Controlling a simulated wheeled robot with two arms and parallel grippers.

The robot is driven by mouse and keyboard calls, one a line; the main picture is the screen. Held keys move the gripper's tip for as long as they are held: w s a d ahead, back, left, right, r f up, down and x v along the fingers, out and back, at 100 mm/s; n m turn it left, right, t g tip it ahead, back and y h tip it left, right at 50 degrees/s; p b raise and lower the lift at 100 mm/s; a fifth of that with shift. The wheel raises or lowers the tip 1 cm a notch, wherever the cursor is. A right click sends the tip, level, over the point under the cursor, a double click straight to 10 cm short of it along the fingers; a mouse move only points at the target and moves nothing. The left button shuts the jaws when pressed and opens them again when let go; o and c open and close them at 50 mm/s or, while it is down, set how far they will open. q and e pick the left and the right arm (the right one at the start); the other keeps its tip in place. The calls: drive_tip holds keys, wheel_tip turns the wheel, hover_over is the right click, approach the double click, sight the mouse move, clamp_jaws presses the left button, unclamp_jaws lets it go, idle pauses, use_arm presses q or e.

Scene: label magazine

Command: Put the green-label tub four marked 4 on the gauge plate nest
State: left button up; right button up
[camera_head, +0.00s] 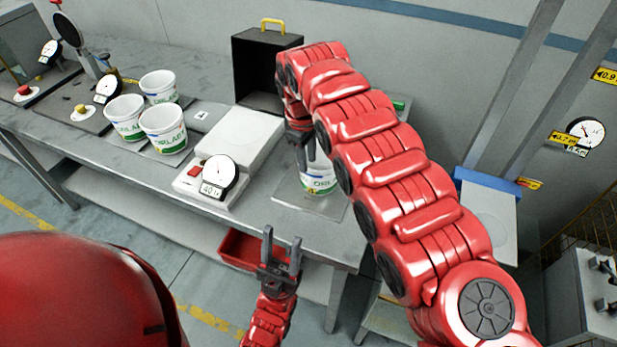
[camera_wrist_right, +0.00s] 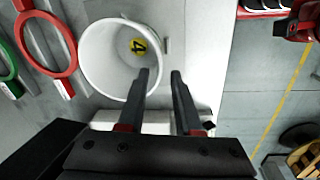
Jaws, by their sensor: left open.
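A white tub with a green label (camera_head: 318,182) stands upright on a flat grey plate (camera_head: 290,193) near the table's right end. I cannot tell for sure whether this plate is the gauge plate nest. In the right wrist view the tub (camera_wrist_right: 105,62) is seen from above, with a yellow mark 4 on its inside bottom. My right gripper (camera_wrist_right: 160,74) is at the tub's rim, its fingers apart, one over the tub's inside and one beyond the wall. In the head view my arm partly hides the tub. My left gripper (camera_head: 282,246) is open and empty, in front of the table.
Several things stand to the left: three white tubs (camera_head: 163,130) grouped together and a white scale (camera_head: 240,135) with a dial (camera_head: 218,175). A black box (camera_head: 265,65) with a yellow handle stands behind. A red bin (camera_head: 236,250) sits below the table. Red (camera_wrist_right: 45,45) and green rings lie beside the tub.

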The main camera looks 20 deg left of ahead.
drive_tip(key=shift+s+r, duration=0.15)
drive_tip(key=shift+r, duration=0.9)
drive_tip(key=shift+s+r, duration=0.1)
drive_tip(key=shift+r, duration=0.95)
